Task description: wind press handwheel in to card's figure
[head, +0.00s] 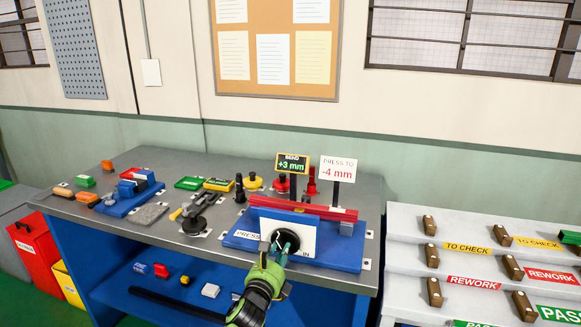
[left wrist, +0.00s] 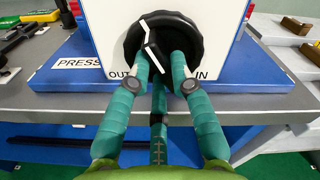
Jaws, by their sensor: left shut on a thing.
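The press (head: 244,238) is a blue base with a white front panel on the grey bench. Its black handwheel (left wrist: 163,38) has a white pointer mark and sits between the labels OUT and IN. The bend display (head: 292,165) reads +3 mm. The card (head: 338,169) beside it reads PRESS TO -4 mm. A red bar (head: 303,207) lies across the press top. My left gripper (head: 283,243), with teal fingers, is shut on the lower part of the handwheel; it also shows in the left wrist view (left wrist: 168,68). My right gripper is not in view.
The grey bench (head: 75,208) also carries a blue vice (head: 133,196), a black dial stand (head: 195,215) and small coloured parts left of the press. A white rack (head: 405,265) labelled TO CHECK, REWORK and PASS stands at right. Red (head: 36,245) and yellow bins stand at left.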

